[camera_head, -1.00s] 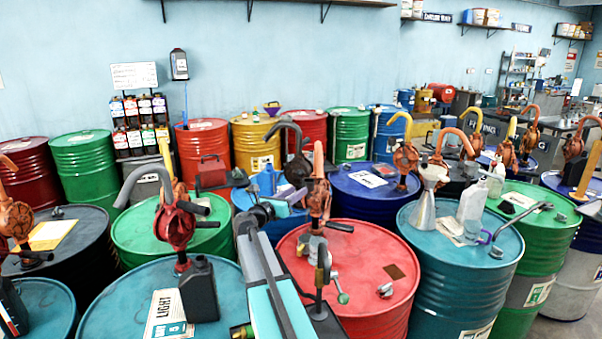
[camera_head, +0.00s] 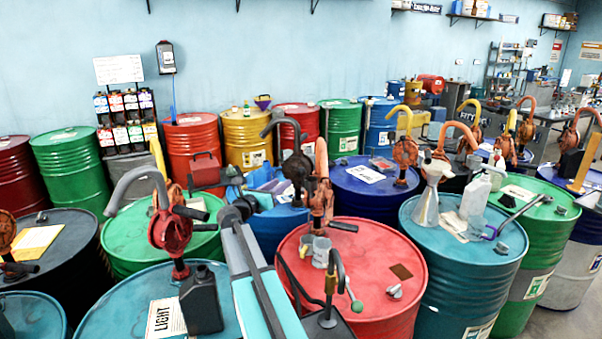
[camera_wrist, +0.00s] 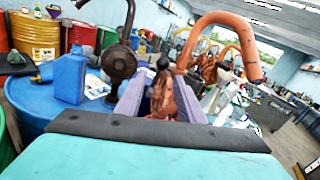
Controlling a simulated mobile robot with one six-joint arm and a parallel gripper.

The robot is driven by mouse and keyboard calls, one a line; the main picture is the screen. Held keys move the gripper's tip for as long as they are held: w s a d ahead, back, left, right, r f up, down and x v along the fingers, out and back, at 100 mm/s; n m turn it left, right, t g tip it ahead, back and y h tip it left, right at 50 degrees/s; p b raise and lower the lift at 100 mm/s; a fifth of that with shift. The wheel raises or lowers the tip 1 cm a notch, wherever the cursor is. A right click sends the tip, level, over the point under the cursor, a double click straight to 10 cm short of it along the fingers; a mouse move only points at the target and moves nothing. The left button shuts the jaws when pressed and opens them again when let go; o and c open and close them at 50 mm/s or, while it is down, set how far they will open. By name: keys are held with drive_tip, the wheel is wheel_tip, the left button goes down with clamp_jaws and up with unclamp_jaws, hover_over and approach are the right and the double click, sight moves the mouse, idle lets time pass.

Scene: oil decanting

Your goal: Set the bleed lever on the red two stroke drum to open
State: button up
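A red drum (camera_head: 372,265) stands front centre in the head view; its label is not readable. It bears a rusty hand pump (camera_head: 320,205) with an orange spout and a dark handle (camera_head: 343,227). A lever with a green knob (camera_head: 357,306) shows over its near side; I cannot tell whether this is the bleed lever, nor its setting. In the wrist view my gripper (camera_wrist: 161,98) has two purple-grey fingers standing apart. A rusty pump body (camera_wrist: 172,100) shows in line with the gap, apparently beyond the fingertips. I see nothing clearly held.
A teal drum (camera_head: 455,285) with a funnel (camera_head: 428,205) and bottles stands to the right. A teal drum with a black canister (camera_head: 201,300) stands to the left. A blue jug (camera_wrist: 69,78) shows left in the wrist view. Drums and pump spouts crowd the space; little is free.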

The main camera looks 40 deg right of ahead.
sight(299, 172)
drive_tip(key=shift+d, duration=0.2)
drive_tip(key=p+x, duration=0.5)
drive_tip(key=x, duration=0.9)
drive_tip(key=shift+s+f+p, duration=0.1)
drive_tip(key=shift+s+p, duration=0.05)
drive_tip(key=shift+p, duration=0.15)
